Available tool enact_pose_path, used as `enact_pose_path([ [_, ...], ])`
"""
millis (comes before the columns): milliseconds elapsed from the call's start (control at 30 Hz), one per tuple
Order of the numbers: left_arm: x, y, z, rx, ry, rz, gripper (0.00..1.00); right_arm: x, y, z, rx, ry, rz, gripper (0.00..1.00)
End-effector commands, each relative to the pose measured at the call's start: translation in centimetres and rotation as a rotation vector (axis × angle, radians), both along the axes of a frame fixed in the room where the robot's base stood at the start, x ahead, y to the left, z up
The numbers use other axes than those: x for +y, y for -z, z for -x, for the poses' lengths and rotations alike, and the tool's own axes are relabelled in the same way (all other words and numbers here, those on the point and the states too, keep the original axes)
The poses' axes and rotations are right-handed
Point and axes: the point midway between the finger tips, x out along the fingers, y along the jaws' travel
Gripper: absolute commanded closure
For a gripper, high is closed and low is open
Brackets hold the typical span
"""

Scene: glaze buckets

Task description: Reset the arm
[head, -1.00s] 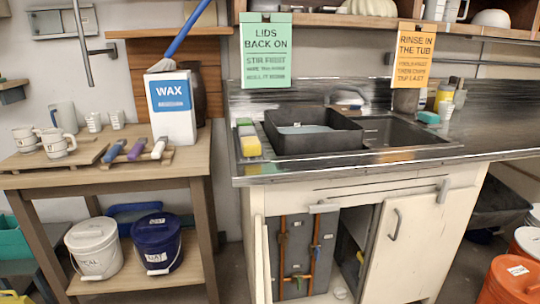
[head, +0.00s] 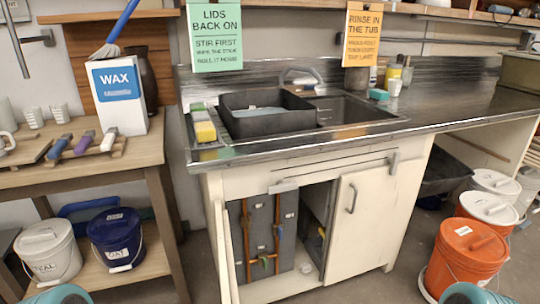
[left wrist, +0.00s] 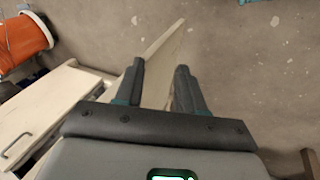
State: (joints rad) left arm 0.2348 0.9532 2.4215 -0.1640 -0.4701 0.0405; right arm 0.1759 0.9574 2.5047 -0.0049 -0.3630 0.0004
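My left gripper (left wrist: 161,85) shows in the left wrist view with its two dark fingers apart. A pale cabinet door panel (left wrist: 167,50), seen nearly edge-on, shows in and beyond the gap between the fingers. I cannot tell how close it is, and I see no grip on it. In the head view, rounded teal parts, seemingly of my arms, show at the bottom left and bottom right edges. Neither gripper's fingers show there, and my right gripper is in no view.
The sink cabinet (head: 375,215) stands ahead, its left side open on pipes. Orange and white lidded buckets (head: 466,252) stand right of it. A wooden shelf table (head: 130,155) at left holds a wax box (head: 118,98) and mugs, with a white bucket (head: 50,252) and blue bucket (head: 116,240) below.

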Motion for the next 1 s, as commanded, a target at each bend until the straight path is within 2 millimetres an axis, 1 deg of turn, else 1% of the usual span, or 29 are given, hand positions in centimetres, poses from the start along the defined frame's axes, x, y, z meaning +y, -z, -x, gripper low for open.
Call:
enact_pose_path([
  [33, -0.7, 0.0, 2.4, 0.077, 0.014, -0.006, 0.61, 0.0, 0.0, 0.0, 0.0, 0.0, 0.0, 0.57],
  [133, -1.7, -0.3, 7.0, 0.229, 0.032, -0.019, 0.61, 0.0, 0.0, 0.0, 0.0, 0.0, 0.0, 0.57],
  [167, -1.5, -2.3, 6.5, 0.216, 0.026, -0.019, 0.61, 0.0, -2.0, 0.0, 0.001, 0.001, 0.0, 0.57],
  [200, -1.4, -3.6, 6.3, 0.213, 0.024, -0.017, 0.61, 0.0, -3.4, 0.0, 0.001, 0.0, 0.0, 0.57],
  [367, -1.4, -7.9, 6.2, 0.21, 0.022, -0.017, 0.61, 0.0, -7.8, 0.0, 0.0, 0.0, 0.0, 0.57],
  [600, -1.4, -15.8, 6.2, 0.208, 0.02, -0.018, 0.61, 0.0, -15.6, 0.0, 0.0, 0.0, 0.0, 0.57],
  [633, -1.4, -16.6, 6.1, 0.208, 0.02, -0.018, 0.61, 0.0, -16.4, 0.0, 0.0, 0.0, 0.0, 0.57],
  [700, -1.4, -17.9, 6.1, 0.208, 0.02, -0.018, 0.61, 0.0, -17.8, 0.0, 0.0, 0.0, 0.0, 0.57],
  [800, -1.4, -18.8, 6.1, 0.207, 0.021, -0.017, 0.61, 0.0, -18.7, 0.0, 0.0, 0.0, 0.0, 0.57],
  [1000, -1.4, -18.7, 6.1, 0.207, 0.02, -0.017, 0.61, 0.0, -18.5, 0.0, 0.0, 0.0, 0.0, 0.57],
])
